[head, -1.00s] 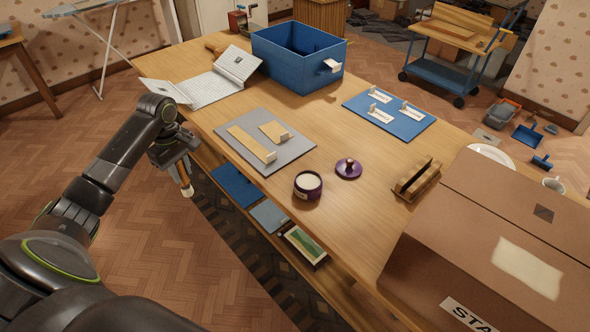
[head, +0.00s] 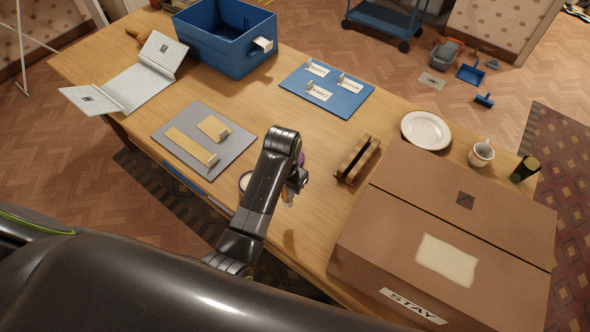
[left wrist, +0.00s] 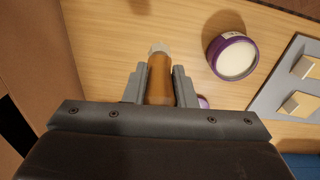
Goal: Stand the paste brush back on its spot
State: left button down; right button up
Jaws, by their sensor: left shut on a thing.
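The paste brush has an orange-brown handle and a pale end; it shows in the left wrist view (left wrist: 160,80). My left gripper (head: 296,184) is shut on it, with one finger on each side, over the table between the paste pot and the carton. In the head view only a small part of the brush (head: 287,197) shows. The purple pot of white paste (left wrist: 232,57) stands open to its right in the wrist view. In the head view my arm hides most of the pot (head: 244,181) and the purple lid (head: 301,159). My right gripper is out of view.
A slotted wooden rack (head: 358,158) and a large carton (head: 440,240) stand right of my gripper. A grey board (head: 230,153) with wooden pieces lies left. A blue board (head: 327,90), blue bin (head: 225,35), white plate (head: 426,130) and cup (head: 481,154) are farther off.

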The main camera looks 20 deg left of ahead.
aim_at(286, 203)
pick_arm(q)
jog(key=shift+d+r+m, duration=0.5)
jog(key=shift+d, duration=0.3)
jog(key=shift+s, duration=0.2)
notch_tip(286, 203, down, 6)
jog(key=b, duration=0.2)
jog(key=shift+b, duration=0.3)
jog(key=shift+p, duration=0.6)
jog(key=shift+f+b, duration=0.4)
jog(key=shift+f, duration=0.6)
dwell(0.4)
